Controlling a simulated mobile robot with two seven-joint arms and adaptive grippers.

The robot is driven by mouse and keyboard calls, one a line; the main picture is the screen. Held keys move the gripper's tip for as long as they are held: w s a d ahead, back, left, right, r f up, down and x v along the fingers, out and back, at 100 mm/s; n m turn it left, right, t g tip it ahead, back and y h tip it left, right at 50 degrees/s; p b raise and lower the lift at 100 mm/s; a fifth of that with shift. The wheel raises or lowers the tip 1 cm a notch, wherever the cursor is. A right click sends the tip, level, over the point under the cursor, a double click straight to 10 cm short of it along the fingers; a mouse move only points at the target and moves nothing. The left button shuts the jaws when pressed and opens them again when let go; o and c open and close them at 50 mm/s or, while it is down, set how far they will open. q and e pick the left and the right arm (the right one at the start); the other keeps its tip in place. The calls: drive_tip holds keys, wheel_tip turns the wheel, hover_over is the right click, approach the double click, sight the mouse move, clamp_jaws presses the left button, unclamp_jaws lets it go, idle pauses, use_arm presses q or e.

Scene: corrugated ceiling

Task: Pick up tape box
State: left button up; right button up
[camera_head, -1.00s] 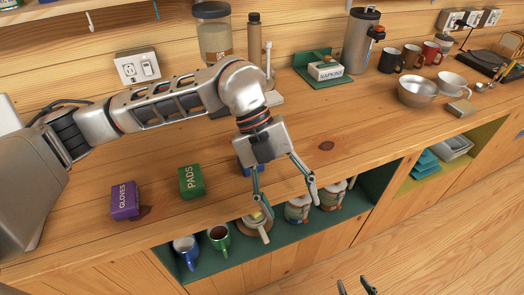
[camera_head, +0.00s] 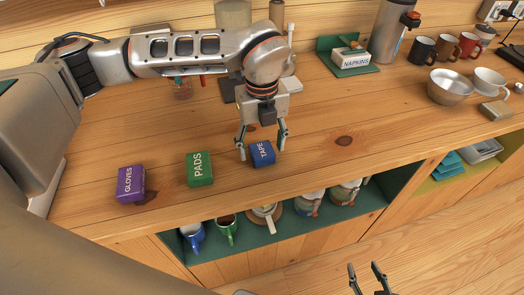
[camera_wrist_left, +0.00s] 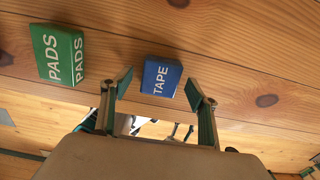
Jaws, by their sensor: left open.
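The blue tape box (camera_head: 262,154) lies on the wooden counter, to the right of the green pads box. My left gripper (camera_head: 261,151) is open, pointing down, with its fingers on either side of the tape box. In the left wrist view, the tape box (camera_wrist_left: 161,77) shows between and beyond the open fingertips (camera_wrist_left: 158,88), with gaps on both sides. My right gripper (camera_head: 369,277) shows at the bottom edge, low over the floor, fingers apart and empty.
The green pads box (camera_head: 199,169) and purple gloves box (camera_head: 131,184) stand left of the tape box. An open shelf below holds mugs (camera_head: 227,229) and jars. The counter right of the tape box is clear.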

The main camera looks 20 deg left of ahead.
sight(262, 149)
use_arm(q)
drive_tip(key=shift+f, duration=0.85)
drive_tip(key=shift+c, duration=0.4)
drive_tip(key=c, duration=1)
drive_tip(key=shift+c, duration=0.2)
wheel_tip(262, 149, up, 20)
drive_tip(key=b, duration=0.1)
